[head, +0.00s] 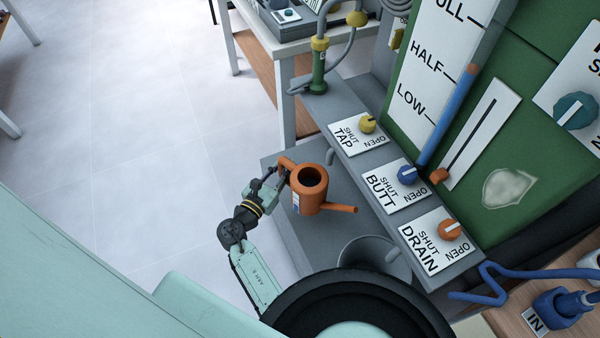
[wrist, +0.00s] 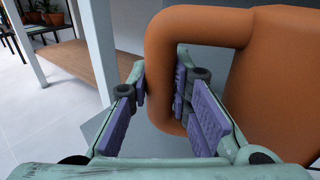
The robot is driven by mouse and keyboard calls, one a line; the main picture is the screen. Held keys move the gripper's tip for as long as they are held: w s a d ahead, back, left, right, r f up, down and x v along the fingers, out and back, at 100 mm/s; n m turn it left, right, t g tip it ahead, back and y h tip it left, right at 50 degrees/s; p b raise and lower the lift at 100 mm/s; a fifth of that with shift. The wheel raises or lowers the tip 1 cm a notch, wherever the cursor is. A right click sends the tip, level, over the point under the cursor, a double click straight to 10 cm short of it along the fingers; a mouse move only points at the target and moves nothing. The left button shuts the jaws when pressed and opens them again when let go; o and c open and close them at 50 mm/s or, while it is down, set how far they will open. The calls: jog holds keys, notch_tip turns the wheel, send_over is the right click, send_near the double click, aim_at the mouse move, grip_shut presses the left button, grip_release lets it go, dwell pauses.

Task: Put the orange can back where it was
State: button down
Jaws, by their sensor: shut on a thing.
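The orange can (head: 318,203), a watering can with a spout pointing right, is over the grey ledge (head: 280,222) below the row of valves. My gripper (head: 278,176) is at its left side, shut on its handle. In the wrist view the handle (wrist: 195,27) loops down between the purple pads of my gripper (wrist: 162,90), and the can's body (wrist: 285,90) fills the right side. The can looks upright. I cannot tell whether its base touches the ledge.
A grey bucket (head: 352,263) stands on the ledge nearer me. Yellow tap (head: 367,123), blue butt (head: 407,175) and orange drain (head: 449,230) knobs line the panel. A green tank (head: 510,150) rises at right. A white-legged table (head: 283,95) stands behind; floor at left is clear.

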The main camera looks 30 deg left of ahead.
jog(key=w+d, duration=0.3)
jog(key=w, duration=0.1)
notch_tip(320, 180, down, 6)
jog(key=shift+f, duration=0.1)
jog(key=shift+w+d+f, duration=0.1)
jog(key=shift+w+f, duration=0.05)
jog(key=shift+f, duration=0.2)
jog(key=c, duration=1.9)
grip_release()
jog(key=shift+f, duration=0.25)
jog(key=shift+c, duration=0.2)
jog(key=o, duration=0.5)
jog(key=shift+r, duration=0.1)
